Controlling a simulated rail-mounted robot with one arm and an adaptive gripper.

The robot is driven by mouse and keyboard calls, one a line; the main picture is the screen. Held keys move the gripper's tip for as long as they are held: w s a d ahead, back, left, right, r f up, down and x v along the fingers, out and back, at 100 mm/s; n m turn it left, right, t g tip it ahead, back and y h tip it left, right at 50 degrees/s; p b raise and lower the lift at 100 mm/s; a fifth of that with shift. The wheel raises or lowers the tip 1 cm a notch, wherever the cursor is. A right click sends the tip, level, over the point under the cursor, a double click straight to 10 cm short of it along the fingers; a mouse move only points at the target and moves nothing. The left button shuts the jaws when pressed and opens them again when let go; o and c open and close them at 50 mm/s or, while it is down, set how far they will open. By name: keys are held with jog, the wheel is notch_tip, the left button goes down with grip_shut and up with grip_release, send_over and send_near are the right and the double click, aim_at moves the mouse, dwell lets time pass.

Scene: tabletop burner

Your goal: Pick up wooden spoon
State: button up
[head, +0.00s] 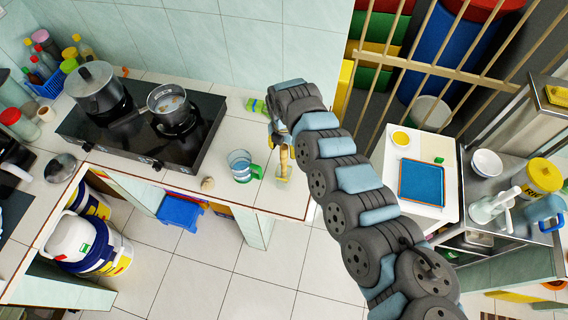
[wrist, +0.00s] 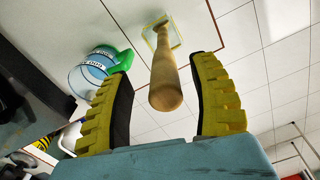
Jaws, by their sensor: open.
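The wooden spoon stands with its rounded handle end up between my fingers in the wrist view (wrist: 165,85). Its lower end meets a small clear, yellow-edged holder (wrist: 160,35) on the counter; I cannot tell how deep it sits. In the head view the spoon (head: 284,160) rises from that holder (head: 283,180) near the counter's front edge. My gripper (wrist: 165,70) is open, with one yellow ridged finger on each side of the spoon and visible gaps. In the head view my gripper (head: 277,135) is just above the spoon, partly hidden by my arm.
A clear mug with a green handle (head: 241,166) stands close to the left of the spoon. A small round brown item (head: 208,183) lies further left. The black burner (head: 140,135) holds two pots. Sponges (head: 255,106) lie behind, near the wall.

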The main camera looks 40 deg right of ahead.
aim_at(284, 157)
jog(key=shift+s+a+f+p, duration=0.1)
jog(key=shift+a+f+p, duration=0.05)
jog(key=shift+f, duration=0.4)
jog(key=shift+s+a+f+p, duration=0.1)
jog(key=shift+f+p, duration=0.05)
jog(key=shift+f, duration=1.7)
grip_shut()
